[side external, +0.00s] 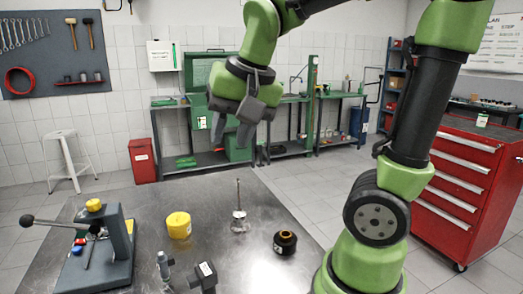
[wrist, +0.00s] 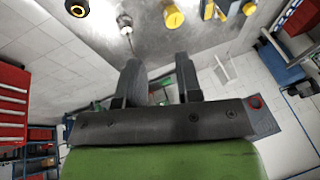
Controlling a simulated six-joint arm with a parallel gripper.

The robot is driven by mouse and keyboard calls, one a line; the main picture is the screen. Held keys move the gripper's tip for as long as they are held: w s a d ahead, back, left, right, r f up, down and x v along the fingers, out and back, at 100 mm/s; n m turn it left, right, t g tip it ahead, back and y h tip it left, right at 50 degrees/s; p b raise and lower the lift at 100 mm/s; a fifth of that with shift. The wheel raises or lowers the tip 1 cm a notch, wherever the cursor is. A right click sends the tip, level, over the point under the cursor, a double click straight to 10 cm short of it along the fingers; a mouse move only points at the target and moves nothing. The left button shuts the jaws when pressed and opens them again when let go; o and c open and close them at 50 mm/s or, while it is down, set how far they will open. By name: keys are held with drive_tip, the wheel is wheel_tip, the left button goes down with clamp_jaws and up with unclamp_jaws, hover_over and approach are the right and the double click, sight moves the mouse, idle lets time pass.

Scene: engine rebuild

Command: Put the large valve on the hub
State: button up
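A metal valve (side external: 240,224) stands upright on the steel table, its wide head at the bottom and its thin stem pointing up. It also shows in the wrist view (wrist: 124,22) near the top edge. A round black part with a brass-coloured centre, apparently the hub (side external: 285,243), sits to the right of the valve, apart from it. It is at the top left of the wrist view (wrist: 77,7). My gripper (side external: 232,137) is raised well above the table, beyond the valve. Its fingers (wrist: 158,75) are apart with nothing between them.
A yellow cylinder (side external: 179,225) stands left of the valve. A lever press (side external: 108,250) is at the table's left. A small metal fitting (side external: 163,267) and a dark block (side external: 205,275) are near the front. Bare table (side external: 240,265) lies between these and the hub.

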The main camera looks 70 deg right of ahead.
drive_tip(key=s+a+n+t+y, duration=0.2)
drive_tip(key=s+a+n, duration=0.3)
drive_tip(key=s+n, duration=0.1)
drive_tip(key=shift+s+a+f+t+y, duration=0.3)
drive_tip(key=shift+s+t, duration=0.1)
drive_tip(key=shift+s, duration=0.4)
